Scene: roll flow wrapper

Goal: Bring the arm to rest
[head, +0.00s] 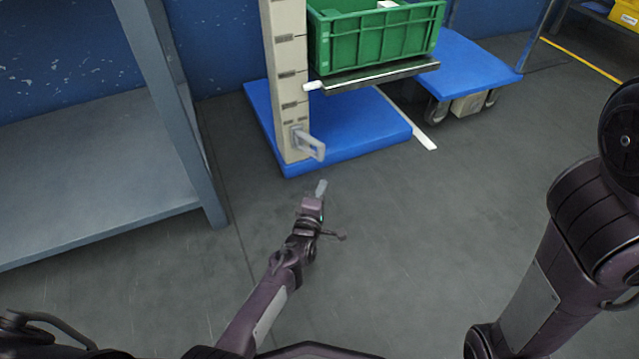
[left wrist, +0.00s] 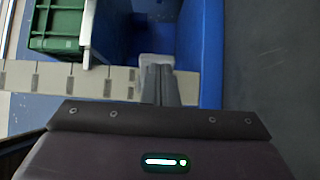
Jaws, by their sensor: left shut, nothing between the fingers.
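My left gripper (head: 321,188) is in the lower middle of the head view, over bare floor in front of a beige post on a blue base. Its fingers are together and hold nothing. In the left wrist view the shut fingers (left wrist: 160,84) point toward the blue base. My right arm (head: 560,250) shows at the right edge of the head view, but its gripper is out of the picture.
A grey handle (head: 309,144) sticks out of the beige post (head: 287,75) just beyond the left gripper. A green crate (head: 375,40) rests on the post's shelf. A grey shelf unit (head: 100,165) stands at left, a blue cart (head: 465,65) at back right. The front floor is clear.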

